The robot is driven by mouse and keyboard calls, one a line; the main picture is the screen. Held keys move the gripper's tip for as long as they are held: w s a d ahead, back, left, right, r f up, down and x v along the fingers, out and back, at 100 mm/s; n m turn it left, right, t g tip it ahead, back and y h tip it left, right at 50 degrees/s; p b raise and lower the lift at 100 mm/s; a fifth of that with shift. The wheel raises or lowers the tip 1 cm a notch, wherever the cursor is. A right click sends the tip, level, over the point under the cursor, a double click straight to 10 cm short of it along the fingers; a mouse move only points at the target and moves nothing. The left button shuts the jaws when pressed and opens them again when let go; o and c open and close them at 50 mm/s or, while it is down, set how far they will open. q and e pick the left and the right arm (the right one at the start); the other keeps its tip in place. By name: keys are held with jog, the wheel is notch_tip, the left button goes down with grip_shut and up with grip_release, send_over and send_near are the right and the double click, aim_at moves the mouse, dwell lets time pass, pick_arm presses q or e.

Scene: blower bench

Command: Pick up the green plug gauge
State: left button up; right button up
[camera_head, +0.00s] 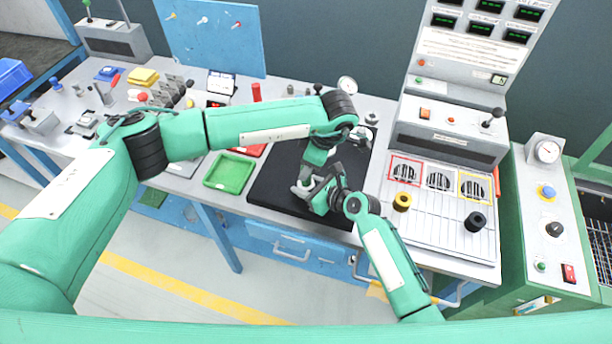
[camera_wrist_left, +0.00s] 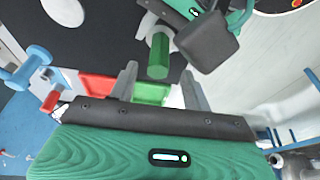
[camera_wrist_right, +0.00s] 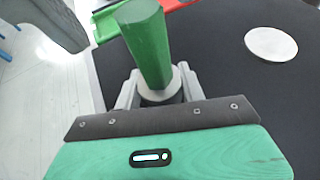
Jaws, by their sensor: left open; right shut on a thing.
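The green plug gauge has a green faceted handle (camera_wrist_right: 148,45) and a grey collar. In the right wrist view my right gripper (camera_wrist_right: 160,92) is shut on the grey collar, with the handle pointing up and away. In the left wrist view the green handle (camera_wrist_left: 158,58) lies between the spread fingers of my left gripper (camera_wrist_left: 160,85), which is open; I cannot tell whether they touch it. In the head view my right gripper (camera_head: 308,190) and left gripper (camera_head: 319,160) are close together over the black mat (camera_head: 268,190), and the gauge is mostly hidden by them.
A green tray (camera_head: 230,173) and a partly hidden red tray (camera_head: 248,150) lie left of the mat. A white disc (camera_wrist_right: 271,44) is on the mat. Yellow (camera_head: 402,201) and black (camera_head: 475,222) spools stand on the grey panel at right.

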pick_arm(q)
jog(key=x, duration=0.5)
jog(key=shift+w, duration=0.15)
jog(key=shift+r, duration=0.1)
grip_shut()
notch_tip(320, 180, up, 10)
dwell(0.3)
pick_arm(e)
jog(key=o, duration=1.2)
jog(key=shift+o, duration=0.2)
jog(key=shift+s+d, duration=0.1)
